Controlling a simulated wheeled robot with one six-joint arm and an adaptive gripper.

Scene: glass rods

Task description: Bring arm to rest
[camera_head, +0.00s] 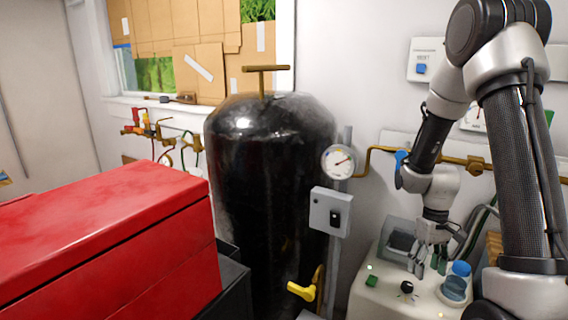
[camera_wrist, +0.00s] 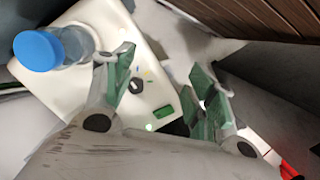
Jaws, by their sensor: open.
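My gripper (camera_head: 432,262) is at the lower right in the head view, at the end of my bent arm, above a white device. In the wrist view my gripper (camera_wrist: 163,92) shows two fingers with green pads, spread apart with nothing between them. The white device (camera_head: 385,297) has a green button (camera_head: 371,281) and a black knob (camera_head: 407,287) on its top. The device also shows in the wrist view (camera_wrist: 150,60). No glass rod is clearly seen.
A blue-capped clear container (camera_head: 456,283) stands on the device near the gripper. A black tank (camera_head: 270,190) with a gauge (camera_head: 338,162) stands in the middle. A red box (camera_head: 110,235) fills the lower left. Brass pipe (camera_head: 450,160) runs along the wall behind my arm.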

